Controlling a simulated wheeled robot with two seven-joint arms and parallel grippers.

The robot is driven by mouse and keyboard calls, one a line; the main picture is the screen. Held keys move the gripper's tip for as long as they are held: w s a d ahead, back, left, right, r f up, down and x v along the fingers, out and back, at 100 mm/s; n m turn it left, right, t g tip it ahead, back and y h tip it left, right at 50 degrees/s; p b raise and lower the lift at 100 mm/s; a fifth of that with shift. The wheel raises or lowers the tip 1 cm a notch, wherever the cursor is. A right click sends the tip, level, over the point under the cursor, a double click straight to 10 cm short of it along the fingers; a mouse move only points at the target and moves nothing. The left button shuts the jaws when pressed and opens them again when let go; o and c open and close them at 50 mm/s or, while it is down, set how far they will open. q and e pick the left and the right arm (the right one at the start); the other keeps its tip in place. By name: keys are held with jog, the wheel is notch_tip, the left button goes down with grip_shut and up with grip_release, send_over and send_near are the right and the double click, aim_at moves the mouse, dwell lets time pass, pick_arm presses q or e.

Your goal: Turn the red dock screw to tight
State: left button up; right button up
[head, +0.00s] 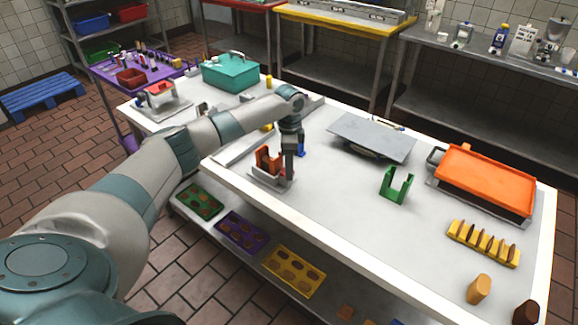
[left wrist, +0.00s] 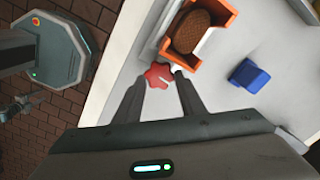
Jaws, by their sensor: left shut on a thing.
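The red dock screw (left wrist: 156,74) shows in the left wrist view as a lobed red knob beside the orange holder (left wrist: 215,18), near the white table edge. My left gripper (left wrist: 161,78) is shut on the screw, one finger on each side. In the head view, my left gripper (head: 289,180) points down beside the orange holder (head: 264,160) on its pale dock (head: 259,177). The screw cannot be made out there. A round brown biscuit (left wrist: 190,32) sits in the holder. My right gripper is in neither view.
A blue block (left wrist: 249,76) lies close to the dock. Further right on the white table (head: 330,210) are a grey plate (head: 372,138), a green holder (head: 396,187), an orange tray (head: 485,178) and a yellow rack (head: 483,244). The table between dock and green holder is clear.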

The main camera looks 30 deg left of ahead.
pick_arm(q)
jog(key=m+p, duration=0.1)
jog(key=m, duration=0.2)
jog(key=shift+m, duration=0.4)
jog(key=m, duration=0.4)
jog(key=shift+s, duration=0.15)
jog(key=m, duration=0.4)
jog(key=shift+s, duration=0.1)
jog(key=m, duration=0.5)
jog(key=o, duration=1)
jog(key=shift+s, duration=0.1)
jog(key=shift+o, duration=0.2)
